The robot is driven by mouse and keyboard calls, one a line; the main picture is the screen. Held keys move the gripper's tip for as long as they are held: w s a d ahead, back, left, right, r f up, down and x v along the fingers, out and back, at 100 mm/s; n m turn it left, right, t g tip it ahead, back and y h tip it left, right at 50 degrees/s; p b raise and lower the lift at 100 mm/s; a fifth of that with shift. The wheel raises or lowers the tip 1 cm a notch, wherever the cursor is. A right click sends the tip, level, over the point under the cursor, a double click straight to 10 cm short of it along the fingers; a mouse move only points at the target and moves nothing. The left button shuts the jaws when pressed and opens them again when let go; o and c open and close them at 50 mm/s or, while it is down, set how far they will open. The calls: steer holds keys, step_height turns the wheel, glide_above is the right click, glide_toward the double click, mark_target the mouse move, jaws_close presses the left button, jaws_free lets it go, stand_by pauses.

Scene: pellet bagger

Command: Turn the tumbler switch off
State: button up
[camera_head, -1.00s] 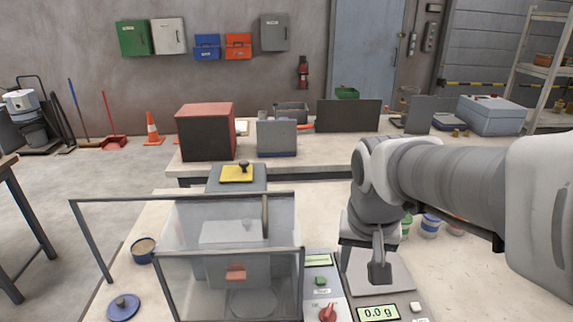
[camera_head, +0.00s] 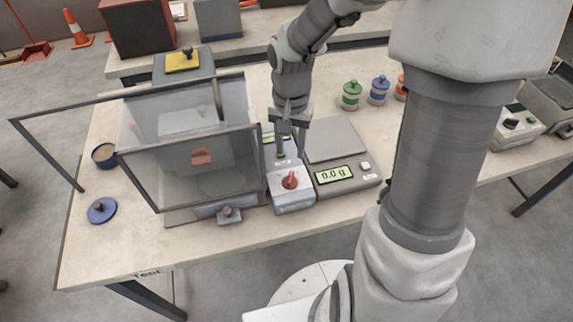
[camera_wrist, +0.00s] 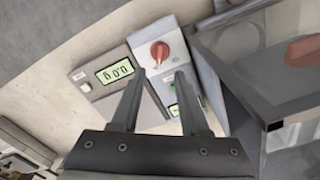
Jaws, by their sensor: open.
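A red rotary knob (camera_head: 290,181) sits on the light front part of a narrow control box (camera_head: 290,200), between the clear-walled enclosure and the scale. I take it as the switch; its label is too small to read. In the wrist view the knob (camera_wrist: 160,52) shows beyond the fingertips, uncovered. A green button (camera_head: 281,155) and a small lit display (camera_head: 268,138) sit farther back on the box. My gripper (camera_head: 286,142) is open and empty above the back of the box, apart from the knob. Its two fingers (camera_wrist: 160,82) point toward the knob in the wrist view.
The clear-walled enclosure (camera_head: 190,190) with its dark frame stands close left of the box. A scale (camera_head: 350,176) reading 0.0 g stands close right. Several lidded jars (camera_head: 351,95) stand behind. A blue lid (camera_head: 102,210) lies at left. The table's front strip is mostly clear.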

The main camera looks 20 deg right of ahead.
mark_target(290, 178)
step_height(290, 178, down, 11)
steer(key=shift+f+b, duration=0.1)
steer(key=shift+b, duration=0.55)
steer(key=shift+c, duration=0.3)
jaws_close()
